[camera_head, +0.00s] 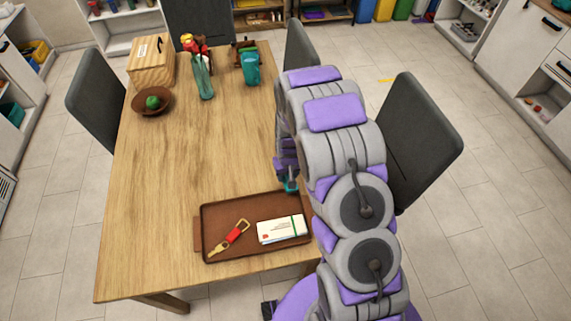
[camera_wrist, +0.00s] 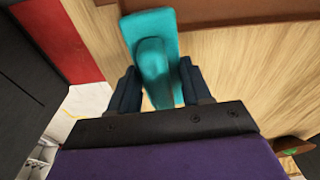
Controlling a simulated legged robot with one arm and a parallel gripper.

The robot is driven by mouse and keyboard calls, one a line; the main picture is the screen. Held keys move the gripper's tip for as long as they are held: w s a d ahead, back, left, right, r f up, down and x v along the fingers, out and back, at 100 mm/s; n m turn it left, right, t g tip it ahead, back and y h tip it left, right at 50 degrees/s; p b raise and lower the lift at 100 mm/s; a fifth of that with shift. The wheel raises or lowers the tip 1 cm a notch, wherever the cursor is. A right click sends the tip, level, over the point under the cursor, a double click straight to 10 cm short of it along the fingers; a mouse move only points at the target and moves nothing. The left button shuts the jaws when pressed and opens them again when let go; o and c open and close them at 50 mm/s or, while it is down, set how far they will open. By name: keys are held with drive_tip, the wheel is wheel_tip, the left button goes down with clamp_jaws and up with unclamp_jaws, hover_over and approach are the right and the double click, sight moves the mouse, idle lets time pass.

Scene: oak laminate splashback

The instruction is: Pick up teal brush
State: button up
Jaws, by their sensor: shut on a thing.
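The teal brush (camera_wrist: 151,38) is between the two dark fingers of my gripper (camera_wrist: 154,88) in the wrist view, and the fingers are shut on it. In the head view a small teal part of the brush (camera_head: 291,185) shows below my gripper (camera_head: 288,172), at the table's right edge just above the tray's far right corner. My arm hides most of the gripper and brush there. I cannot tell whether the brush touches the table.
The wooden table (camera_head: 165,160) bears a brown tray (camera_head: 222,207) with a key fob (camera_head: 233,236) and envelopes (camera_head: 281,229). A grey chair (camera_head: 425,140) is right of my arm.

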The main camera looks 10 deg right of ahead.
drive_tip(key=s, duration=0.6)
drive_tip(key=s+r+p, duration=0.1)
drive_tip(key=s, duration=0.3)
drive_tip(key=shift+a, duration=0.3)
